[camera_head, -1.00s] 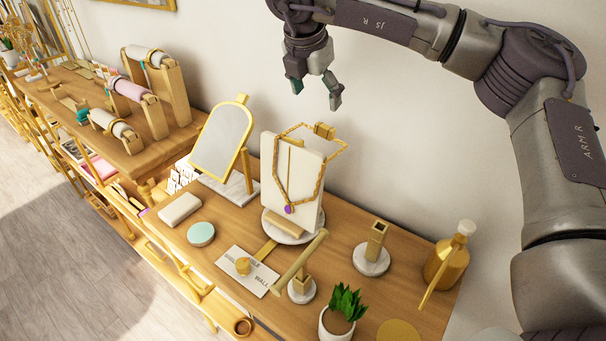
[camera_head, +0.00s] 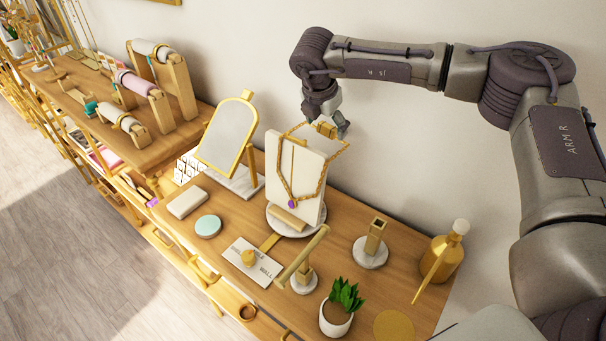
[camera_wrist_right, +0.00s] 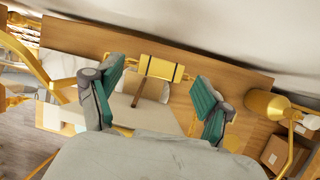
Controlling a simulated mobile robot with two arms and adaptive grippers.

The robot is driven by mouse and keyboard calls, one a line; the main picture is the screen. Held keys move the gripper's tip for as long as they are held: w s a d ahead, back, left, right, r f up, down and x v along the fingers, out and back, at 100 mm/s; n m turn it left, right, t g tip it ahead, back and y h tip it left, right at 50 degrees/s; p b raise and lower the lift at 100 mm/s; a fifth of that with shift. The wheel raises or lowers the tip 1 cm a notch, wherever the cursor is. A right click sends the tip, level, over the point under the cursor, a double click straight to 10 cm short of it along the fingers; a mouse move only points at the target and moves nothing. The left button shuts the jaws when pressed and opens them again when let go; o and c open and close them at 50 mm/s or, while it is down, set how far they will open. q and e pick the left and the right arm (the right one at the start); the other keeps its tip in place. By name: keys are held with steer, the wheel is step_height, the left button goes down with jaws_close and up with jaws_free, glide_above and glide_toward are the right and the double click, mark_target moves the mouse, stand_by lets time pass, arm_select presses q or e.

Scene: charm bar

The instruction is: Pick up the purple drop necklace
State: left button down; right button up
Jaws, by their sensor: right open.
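The necklace is a gold chain (camera_head: 319,186) with a purple drop pendant (camera_head: 292,204), hanging on the front of a white upright display board (camera_head: 308,178). The chain runs over the gold block (camera_head: 325,129) at the top of the stand. My right gripper (camera_head: 341,122) is just behind and above the top of the stand, partly hidden by it. In the right wrist view my right gripper (camera_wrist_right: 157,95) is open, and the gold block (camera_wrist_right: 160,67) shows between its two teal-padded fingers. The pendant cannot be made out there. My left gripper is not in view.
A gold-framed mirror (camera_head: 228,137) stands left of the display. A gold post on a marble base (camera_head: 371,253), a gold bottle (camera_head: 441,262) and a potted plant (camera_head: 341,307) stand to the right and front. A T-bar stand (camera_head: 303,280) is in front. The wall is close behind.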

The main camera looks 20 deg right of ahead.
steer(key=c, duration=0.6)
jaws_close()
steer(key=shift+r, duration=0.1)
steer(key=shift+r, duration=0.1)
steer(key=shift+r+b, duration=0.25)
steer(key=shift+b, duration=0.1)
steer(key=r+b, duration=0.2)
steer(key=r, duration=0.1)
steer(key=shift+s+d+r, duration=0.15)
steer(key=shift+s, duration=0.05)
steer(key=s+d+r+b, duration=0.4)
steer(key=s+r, duration=0.3)
steer(key=s, duration=0.2)
steer(key=shift+s+d, duration=0.35)
steer(key=shift+d, duration=0.5)
